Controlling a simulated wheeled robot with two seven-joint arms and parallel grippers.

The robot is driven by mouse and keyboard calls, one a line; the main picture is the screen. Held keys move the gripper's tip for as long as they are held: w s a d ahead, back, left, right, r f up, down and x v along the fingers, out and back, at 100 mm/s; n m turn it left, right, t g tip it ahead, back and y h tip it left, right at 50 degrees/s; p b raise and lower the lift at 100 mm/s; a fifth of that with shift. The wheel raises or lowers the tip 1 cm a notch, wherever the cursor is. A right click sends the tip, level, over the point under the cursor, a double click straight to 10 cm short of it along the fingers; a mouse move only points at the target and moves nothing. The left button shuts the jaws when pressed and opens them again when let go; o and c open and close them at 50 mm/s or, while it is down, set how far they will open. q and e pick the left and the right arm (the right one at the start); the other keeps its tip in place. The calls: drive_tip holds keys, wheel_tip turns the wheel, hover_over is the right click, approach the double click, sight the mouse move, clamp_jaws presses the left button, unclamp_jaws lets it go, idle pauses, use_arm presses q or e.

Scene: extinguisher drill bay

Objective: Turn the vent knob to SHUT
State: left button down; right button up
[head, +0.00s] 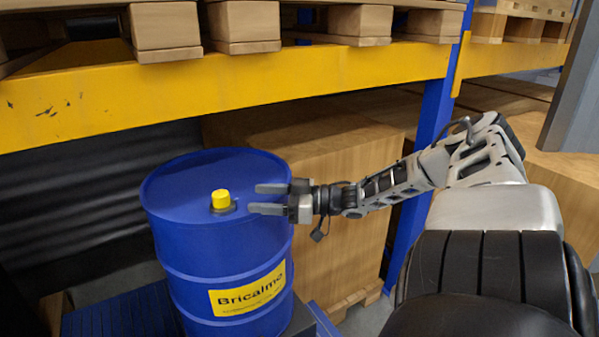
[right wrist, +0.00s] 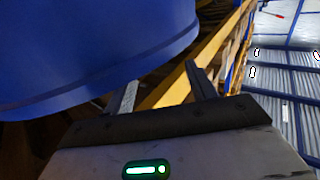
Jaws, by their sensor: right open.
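The yellow vent knob (head: 221,198) stands on the flat top of a blue drum (head: 185,255), near its right side in the head view. No SHUT marking can be read around it. My right gripper (head: 253,198) points left at the knob. Its two fingers are open, with nothing between them, and the tips are a short way right of the knob. In the right wrist view the open fingers (right wrist: 162,84) show below and beside the drum's blue side (right wrist: 90,50); the knob is not visible there. My left gripper is not in view.
A yellow rack beam (head: 300,95) with wooden pallets on it runs above and behind the drum. A blue rack post (head: 432,115) and a large cardboard box (head: 330,240) stand behind my right arm. The drum rests on a dark blue base (head: 120,312).

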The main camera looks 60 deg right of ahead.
drive_tip(key=v, duration=0.7)
drive_tip(key=shift+s, duration=0.2)
drive_tip(key=shift+d, duration=0.1)
